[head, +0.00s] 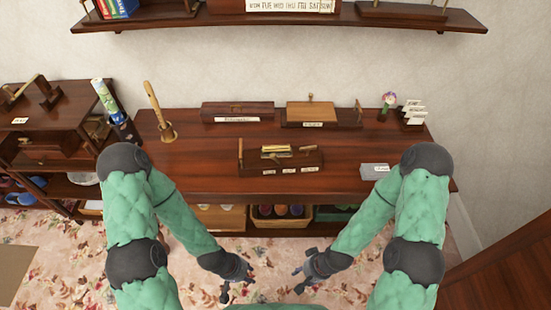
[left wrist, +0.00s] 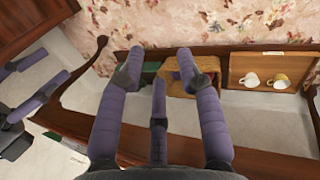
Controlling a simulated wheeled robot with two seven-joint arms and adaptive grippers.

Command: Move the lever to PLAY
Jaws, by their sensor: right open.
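A low dark wooden box (head: 280,162) stands near the front middle of the table, with a thin brass upright (head: 240,151) at its left end that looks like a lever. Several small white labels (head: 289,170) run along its front; their words are too small to read. Yellowish flat pieces lie on top of the box. My left gripper (head: 238,292) is open and empty, low in front of the table; its spread purple fingers fill the left wrist view (left wrist: 160,85). My right gripper (head: 306,285) is open and empty beside it. Both are apart from the box.
A shelf below holds a basket (head: 265,222). Cups (left wrist: 277,80) show in the left wrist view.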

